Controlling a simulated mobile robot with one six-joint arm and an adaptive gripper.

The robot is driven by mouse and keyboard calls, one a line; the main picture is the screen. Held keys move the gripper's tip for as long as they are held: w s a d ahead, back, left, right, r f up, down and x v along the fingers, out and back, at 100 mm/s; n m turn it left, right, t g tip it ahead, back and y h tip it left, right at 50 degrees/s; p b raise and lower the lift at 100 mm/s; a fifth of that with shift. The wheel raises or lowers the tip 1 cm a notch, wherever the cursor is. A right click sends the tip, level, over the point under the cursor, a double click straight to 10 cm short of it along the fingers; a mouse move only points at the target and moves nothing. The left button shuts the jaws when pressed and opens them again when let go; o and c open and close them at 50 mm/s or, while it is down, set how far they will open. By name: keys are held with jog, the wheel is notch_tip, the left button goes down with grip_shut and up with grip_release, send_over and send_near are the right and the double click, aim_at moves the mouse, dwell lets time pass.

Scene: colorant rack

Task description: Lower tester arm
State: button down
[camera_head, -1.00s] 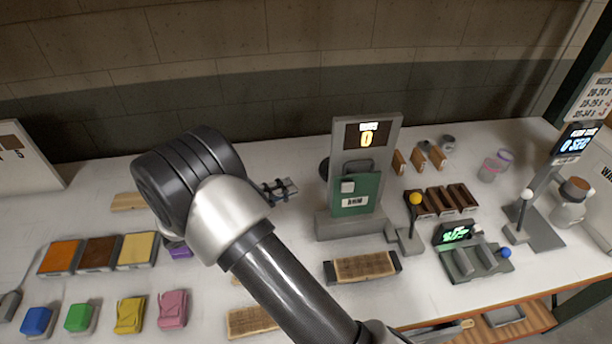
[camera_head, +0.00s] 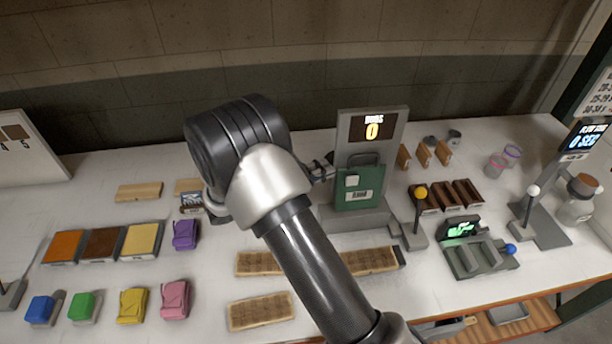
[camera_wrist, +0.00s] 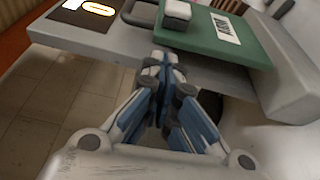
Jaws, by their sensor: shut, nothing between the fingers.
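The grey tester (camera_head: 392,128) stands upright on the table; its display (camera_head: 372,131) reads 0. A green block (camera_head: 352,198) with a label and a small light grey block (camera_head: 351,181) on it sits at the tester's front, below a dark handle (camera_head: 364,159). My gripper (camera_head: 322,165) is just left of the tester, partly behind my arm. In the wrist view the fingers (camera_wrist: 163,72) are shut and empty, their tips close to the grey panel and the green block (camera_wrist: 215,35). I cannot tell whether they touch. A lever with a yellow ball (camera_head: 420,192) stands right of the tester.
Brown mesh pads (camera_head: 260,311) lie in front of the tester, partly behind my arm. Coloured cloths (camera_head: 174,299) and dyed swatches (camera_head: 104,244) lie left. A scale-like device (camera_head: 470,259) and a white-ball lever (camera_head: 533,191) stand right.

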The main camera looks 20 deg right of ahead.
jog(key=shift+d, duration=0.55)
jog(key=shift+s, duration=0.1)
